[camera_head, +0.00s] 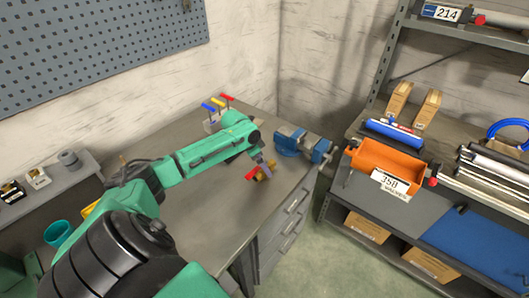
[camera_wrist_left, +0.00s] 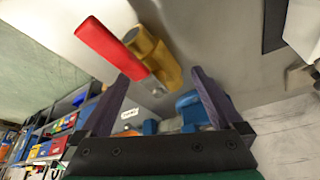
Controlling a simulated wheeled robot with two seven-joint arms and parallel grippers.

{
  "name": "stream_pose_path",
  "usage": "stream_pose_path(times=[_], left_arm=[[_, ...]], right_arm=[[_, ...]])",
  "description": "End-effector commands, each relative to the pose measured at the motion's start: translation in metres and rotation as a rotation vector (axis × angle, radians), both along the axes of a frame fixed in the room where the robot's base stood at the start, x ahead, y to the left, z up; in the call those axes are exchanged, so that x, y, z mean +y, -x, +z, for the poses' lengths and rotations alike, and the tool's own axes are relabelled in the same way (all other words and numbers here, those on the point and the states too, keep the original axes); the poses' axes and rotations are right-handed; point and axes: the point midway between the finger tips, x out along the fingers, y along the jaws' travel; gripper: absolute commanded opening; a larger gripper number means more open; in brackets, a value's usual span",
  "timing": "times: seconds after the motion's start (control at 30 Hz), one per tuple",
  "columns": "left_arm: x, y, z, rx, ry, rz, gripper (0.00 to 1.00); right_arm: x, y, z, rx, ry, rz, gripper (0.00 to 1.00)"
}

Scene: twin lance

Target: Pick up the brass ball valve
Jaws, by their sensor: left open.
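The brass ball valve (camera_head: 265,173) lies on the grey workbench (camera_head: 225,220) near its front right part, with its red lever handle to the left. In the left wrist view the brass body (camera_wrist_left: 157,55) and the red handle (camera_wrist_left: 103,43) are just past the fingertips. My left gripper (camera_wrist_left: 160,76) is open, with the lower end of the brass body appearing between its tips; I cannot tell whether it touches. In the head view my left gripper (camera_head: 264,167) is over the valve and partly hides it. My right gripper is not in view.
A blue vise (camera_head: 303,143) is mounted at the bench's right edge, close to the valve. Red, yellow and blue-handled tools (camera_head: 217,103) stand behind my arm. A shelf with an orange bin (camera_head: 385,165) stands to the right across a gap. The bench front is clear.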

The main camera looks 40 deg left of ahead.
Motion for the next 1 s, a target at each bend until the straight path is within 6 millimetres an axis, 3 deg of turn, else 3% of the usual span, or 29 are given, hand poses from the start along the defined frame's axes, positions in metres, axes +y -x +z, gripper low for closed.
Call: stream_pose_path(times=[0.13,0.3,0.33,0.5,0.6,1.0], left_arm=[[-0.003,-0.007,-0.016,-0.002,0.0,0.0,1.0],[-0.003,-0.007,-0.018,-0.002,-0.002,0.0,1.0],[-0.003,-0.007,-0.018,-0.002,-0.002,0.0,0.96],[-0.002,-0.007,-0.018,-0.001,-0.002,0.0,0.31],[-0.002,-0.007,-0.018,-0.001,-0.002,0.0,0.0],[-0.002,-0.007,-0.016,-0.004,-0.002,0.0,0.0]], right_arm=[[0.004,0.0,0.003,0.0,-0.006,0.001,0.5],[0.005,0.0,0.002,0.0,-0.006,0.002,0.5],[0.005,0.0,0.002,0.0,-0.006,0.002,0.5],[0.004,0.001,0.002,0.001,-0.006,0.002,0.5],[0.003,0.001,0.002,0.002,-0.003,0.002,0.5],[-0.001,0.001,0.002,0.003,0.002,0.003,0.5]])
